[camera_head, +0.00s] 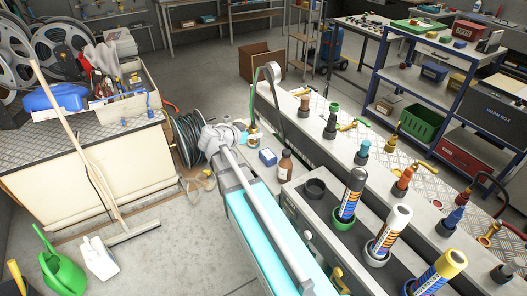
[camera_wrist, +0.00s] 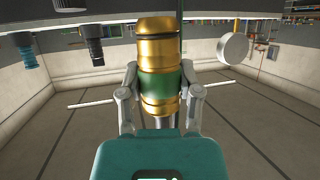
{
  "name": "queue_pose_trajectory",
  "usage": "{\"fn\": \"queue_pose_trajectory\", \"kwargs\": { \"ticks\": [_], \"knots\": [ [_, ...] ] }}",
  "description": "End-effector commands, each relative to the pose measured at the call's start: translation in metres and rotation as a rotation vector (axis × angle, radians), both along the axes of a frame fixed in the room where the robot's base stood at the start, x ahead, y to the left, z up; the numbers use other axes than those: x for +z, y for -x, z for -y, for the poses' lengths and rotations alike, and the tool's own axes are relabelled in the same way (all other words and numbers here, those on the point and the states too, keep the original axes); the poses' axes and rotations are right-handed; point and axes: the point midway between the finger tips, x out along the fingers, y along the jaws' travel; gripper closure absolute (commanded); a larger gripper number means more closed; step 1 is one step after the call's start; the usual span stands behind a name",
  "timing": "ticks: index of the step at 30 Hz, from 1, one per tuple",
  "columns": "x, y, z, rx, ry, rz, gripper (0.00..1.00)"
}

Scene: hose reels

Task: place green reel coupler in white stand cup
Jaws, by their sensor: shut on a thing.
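The green reel coupler (camera_wrist: 159,72), brass with a green band, stands between the two fingers of my gripper (camera_wrist: 160,98) in the wrist view. The fingers are shut on its sides. In the head view the coupler (camera_head: 254,138) shows small at the end of my arm, left of the long counter and apart from it. I cannot clearly pick out the white stand cup. A pale round cylinder (camera_wrist: 234,48) shows at upper right in the wrist view; I cannot tell whether it is that cup.
A green-topped coupler (camera_head: 332,119) and other couplers stand along the counter. A brown bottle (camera_head: 285,165) and blue box (camera_head: 267,157) are near my gripper.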

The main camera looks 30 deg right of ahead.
Motion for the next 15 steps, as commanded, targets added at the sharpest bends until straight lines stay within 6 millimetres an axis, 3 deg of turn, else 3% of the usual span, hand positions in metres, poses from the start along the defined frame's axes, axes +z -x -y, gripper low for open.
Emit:
{"fn": "queue_pose_trajectory", "kwargs": {
  "ticks": [9, 15],
  "knots": [
    [-0.043, -0.072, 0.024, -0.004, 0.001, 0.001, 1.00],
    [-0.062, -0.109, 0.039, -0.007, 0.001, 0.001, 1.00]
  ]
}}
